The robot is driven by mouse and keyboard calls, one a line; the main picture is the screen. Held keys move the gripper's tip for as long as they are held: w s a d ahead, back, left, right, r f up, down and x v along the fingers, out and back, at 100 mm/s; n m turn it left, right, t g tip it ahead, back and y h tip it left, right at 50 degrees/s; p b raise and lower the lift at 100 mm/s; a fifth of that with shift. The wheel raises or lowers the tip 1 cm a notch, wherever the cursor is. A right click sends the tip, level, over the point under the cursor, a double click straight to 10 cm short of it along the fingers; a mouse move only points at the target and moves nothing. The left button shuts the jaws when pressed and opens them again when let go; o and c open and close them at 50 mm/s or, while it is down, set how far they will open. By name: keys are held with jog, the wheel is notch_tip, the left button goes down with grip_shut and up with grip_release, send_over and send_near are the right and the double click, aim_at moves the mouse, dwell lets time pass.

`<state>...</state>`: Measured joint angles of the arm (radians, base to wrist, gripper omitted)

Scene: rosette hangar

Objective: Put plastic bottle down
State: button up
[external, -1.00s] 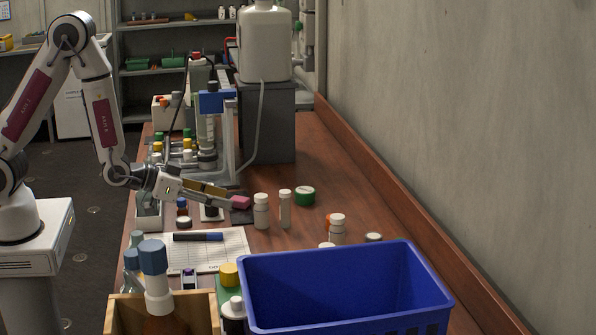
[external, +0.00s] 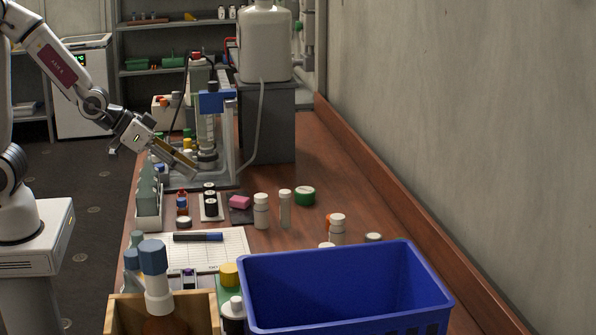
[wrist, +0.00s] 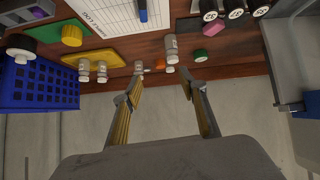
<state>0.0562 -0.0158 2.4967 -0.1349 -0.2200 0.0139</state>
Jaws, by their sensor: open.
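Several small white plastic bottles stand on the wooden bench. One white bottle (external: 261,211) stands upright by itself near the middle, beside a slim pale vial (external: 285,208); a white bottle also shows in the wrist view (wrist: 171,48). Another white bottle (external: 337,228) stands further right, near the crate. My gripper (external: 192,171) is above the left side of the bench, up and left of the middle bottle and apart from it. In the wrist view my gripper (wrist: 163,82) has its fingers spread with nothing between them.
A blue crate (external: 345,256) and a wooden box (external: 206,308) fill the front. A blue-clamped stand (external: 230,130) is close to my gripper. A green cap (external: 305,196) and a pink block (external: 240,202) lie nearby. The right side of the bench is mostly clear.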

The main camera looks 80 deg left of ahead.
jog(key=s+a+r+g, duration=0.1)
jog(key=s+r+g, duration=0.1)
jog(key=s, duration=1)
jog(key=s+a+r+g, duration=0.1)
jog(key=s+r, duration=0.4)
jog(key=s, duration=0.8)
jog(key=shift+r+m+g, duration=0.25)
jog(key=shift+m+g, duration=0.15)
jog(key=shift+g, duration=0.3)
jog(key=shift+o, duration=0.3)
jog(key=w+f+n+t, duration=0.1)
jog(key=w+f+t, duration=0.3)
jog(key=w, duration=1.1)
jog(key=w+f+t, duration=0.1)
jog(key=w+f, duration=0.4)
jog(key=w, duration=1)
jog(key=shift+w+a+f+t+y, duration=0.25)
jog(key=shift+w+f+t, duration=0.2)
jog(key=shift+w+f, duration=0.8)
jog(key=shift+w+a+f+t+y, duration=0.15)
jog(key=shift+w+f+t+y, duration=0.3)
jog(key=shift+w+f, duration=0.75)
jog(key=shift+w+a+f+t+y, duration=0.2)
jog(key=shift+w+f+t, duration=0.45)
jog(key=shift+f, duration=1.05)
jog(key=shift+w, duration=0.15)
